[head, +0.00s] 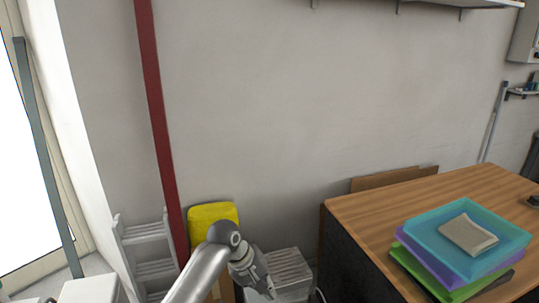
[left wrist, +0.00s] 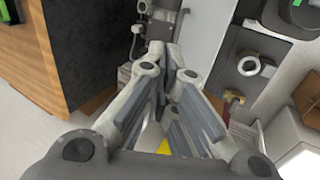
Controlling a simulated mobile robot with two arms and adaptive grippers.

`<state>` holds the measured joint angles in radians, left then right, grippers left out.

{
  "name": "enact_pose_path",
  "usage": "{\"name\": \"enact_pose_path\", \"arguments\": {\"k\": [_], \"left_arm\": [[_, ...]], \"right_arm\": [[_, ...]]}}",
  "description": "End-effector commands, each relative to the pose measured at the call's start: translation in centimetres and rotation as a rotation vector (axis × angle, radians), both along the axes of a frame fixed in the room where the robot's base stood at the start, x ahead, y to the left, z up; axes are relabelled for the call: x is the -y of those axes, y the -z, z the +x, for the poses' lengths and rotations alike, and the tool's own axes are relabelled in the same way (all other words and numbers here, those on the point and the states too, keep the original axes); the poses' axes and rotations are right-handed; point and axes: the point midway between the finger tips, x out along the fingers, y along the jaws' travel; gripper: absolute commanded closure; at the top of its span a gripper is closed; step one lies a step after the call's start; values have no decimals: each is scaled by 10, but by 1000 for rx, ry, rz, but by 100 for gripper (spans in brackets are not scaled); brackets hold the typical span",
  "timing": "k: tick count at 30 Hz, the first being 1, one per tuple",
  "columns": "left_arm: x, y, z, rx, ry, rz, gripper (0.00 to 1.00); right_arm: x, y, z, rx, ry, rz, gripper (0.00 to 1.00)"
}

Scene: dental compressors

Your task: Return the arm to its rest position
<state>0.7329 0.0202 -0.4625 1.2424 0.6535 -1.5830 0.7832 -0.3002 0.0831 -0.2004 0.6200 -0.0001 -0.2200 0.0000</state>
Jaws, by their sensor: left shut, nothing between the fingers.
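My left arm (head: 205,270) comes in from the bottom edge of the head view and bends at a grey joint. My left gripper (head: 264,284) points down and to the right, low in the picture, in front of a pale grey ribbed box or unit (head: 288,268). In the left wrist view the gripper's fingers (left wrist: 165,55) are shut with nothing between them. My right gripper is in neither view.
A wooden desk (head: 360,222) with stacked coloured trays (head: 437,262) stands at the right. A yellow object (head: 210,214), a red pole (head: 160,120) and a grey ladder-like frame (head: 150,232) stand behind and left of the arm.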

Motion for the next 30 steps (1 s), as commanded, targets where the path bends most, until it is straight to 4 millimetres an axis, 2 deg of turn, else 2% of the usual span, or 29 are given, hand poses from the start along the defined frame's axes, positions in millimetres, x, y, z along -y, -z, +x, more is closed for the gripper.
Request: {"name": "enact_pose_path", "arguments": {"k": [1, 6, 11, 15, 19, 24, 30], "left_arm": [[-3, 15, -13, 5, 18, 3, 100], [-21, 54, -62, 71, 92, 28, 100], [-46, 81, -112, 134, 149, 74, 100], [-74, 96, -159, 181, 192, 134, 100], [-104, 101, -204, 218, 228, 206, 100], [-140, 97, -255, 248, 275, 305, 100], [-169, 85, -294, 263, 315, 390, 100]], "right_arm": [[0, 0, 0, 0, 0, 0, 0], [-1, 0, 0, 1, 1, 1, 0], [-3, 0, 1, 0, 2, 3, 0], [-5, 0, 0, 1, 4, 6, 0], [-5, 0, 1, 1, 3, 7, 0], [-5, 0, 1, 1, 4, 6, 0], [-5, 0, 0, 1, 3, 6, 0]]}}
